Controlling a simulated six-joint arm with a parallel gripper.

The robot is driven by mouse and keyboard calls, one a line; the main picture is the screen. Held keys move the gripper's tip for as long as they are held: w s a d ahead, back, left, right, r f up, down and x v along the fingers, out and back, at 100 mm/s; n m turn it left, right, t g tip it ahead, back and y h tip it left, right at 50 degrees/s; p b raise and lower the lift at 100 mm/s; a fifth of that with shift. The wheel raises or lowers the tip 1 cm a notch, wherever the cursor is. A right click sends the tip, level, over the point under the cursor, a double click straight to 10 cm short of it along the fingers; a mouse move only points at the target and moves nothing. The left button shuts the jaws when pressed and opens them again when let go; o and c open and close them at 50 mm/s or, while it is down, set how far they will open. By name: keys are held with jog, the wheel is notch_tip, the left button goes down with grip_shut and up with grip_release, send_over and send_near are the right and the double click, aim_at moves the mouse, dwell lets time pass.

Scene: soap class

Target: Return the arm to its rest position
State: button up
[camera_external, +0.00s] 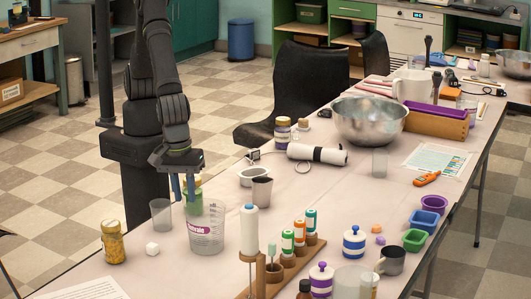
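My arm comes down from the top left, dark grey and jointed. My gripper (183,196) points down with two blue-grey fingers just left of the clear measuring beaker (208,238). A small gap shows between the fingers. A green and yellowish object (197,190) shows right beside the fingers and partly behind the beaker; whether the fingers touch it cannot be told. The fingertips are partly hidden around the beaker's rim.
A wooden bottle rack (283,276) stands at the front. A steel bowl (369,121) and white roll (317,154) lie farther back.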

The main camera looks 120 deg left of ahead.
jog(key=f, duration=0.7)
jog(key=shift+w+f, duration=0.35)
jog(key=shift+f, duration=0.05)
notch_tip(320, 180, up, 4)
jog(key=s+d+r, duration=0.4)
jog(key=s+r, duration=0.3)
jog(key=s, duration=0.4)
notch_tip(320, 180, up, 6)
jog(key=f+n, duration=0.1)
jog(key=n, duration=0.2)
send_over(188, 205)
jog(key=w+a, duration=0.8)
jog(key=a, duration=0.1)
jog(key=w+a+n, duration=0.1)
jog(key=w+a, duration=0.5)
jog(key=a, duration=0.4)
jog(key=w+a+n, duration=0.1)
jog(key=w+a, duration=0.5)
jog(key=a, duration=0.4)
jog(key=shift+r+n, duration=0.3)
jog(key=shift+r, duration=0.05)
